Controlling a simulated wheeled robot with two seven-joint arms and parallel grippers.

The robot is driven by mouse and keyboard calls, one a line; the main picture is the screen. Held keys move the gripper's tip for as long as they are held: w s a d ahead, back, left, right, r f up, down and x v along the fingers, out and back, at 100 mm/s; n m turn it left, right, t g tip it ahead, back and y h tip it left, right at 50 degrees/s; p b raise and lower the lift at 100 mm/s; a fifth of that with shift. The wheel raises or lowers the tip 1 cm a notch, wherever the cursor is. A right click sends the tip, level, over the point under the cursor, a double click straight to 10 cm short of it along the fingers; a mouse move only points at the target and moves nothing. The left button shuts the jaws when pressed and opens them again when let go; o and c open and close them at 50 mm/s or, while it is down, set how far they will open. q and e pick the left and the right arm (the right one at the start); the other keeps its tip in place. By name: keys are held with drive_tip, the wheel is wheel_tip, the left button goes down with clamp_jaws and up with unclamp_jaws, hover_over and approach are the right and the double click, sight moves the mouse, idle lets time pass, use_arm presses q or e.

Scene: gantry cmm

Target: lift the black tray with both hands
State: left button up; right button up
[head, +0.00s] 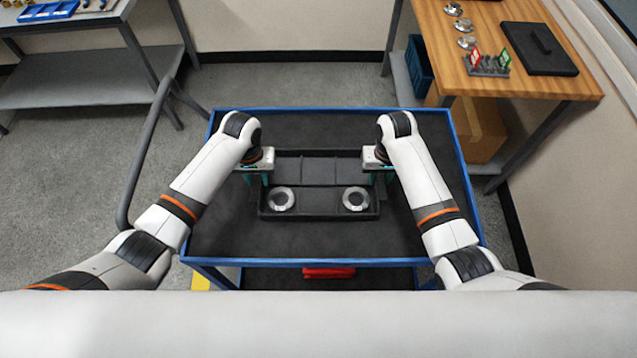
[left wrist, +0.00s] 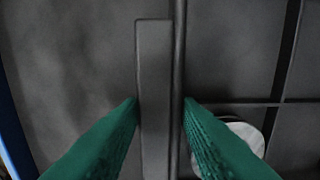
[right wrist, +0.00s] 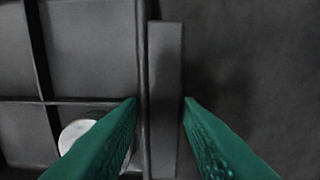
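The black tray (head: 318,206) appears to rest level on the dark top of a blue-edged cart, with compartments and two silver rings, left (head: 281,199) and right (head: 356,199), in its near part. My left gripper (head: 257,176) is at the tray's left end. In the left wrist view its green fingers close on both sides of the tray's end wall and handle strip (left wrist: 155,90). My right gripper (head: 377,176) is at the right end, its fingers likewise against both sides of the wall and handle strip (right wrist: 166,90). The fingertips partly hide the contact.
The cart (head: 215,225) has clear top around the tray. A wooden bench (head: 530,85) at the right holds a black case (head: 540,50), metal parts and a small coloured rack (head: 487,64). A grey shelf unit (head: 85,80) stands at the left. A red item (head: 328,272) lies below.

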use_arm(q)
clamp_jaws()
use_arm(e)
clamp_jaws()
use_arm(q)
drive_tip(key=shift+w+r, duration=0.15)
drive_tip(key=shift+r, duration=0.05)
use_arm(e)
drive_tip(key=shift+w+r, duration=0.1)
drive_tip(key=shift+r, duration=0.15)
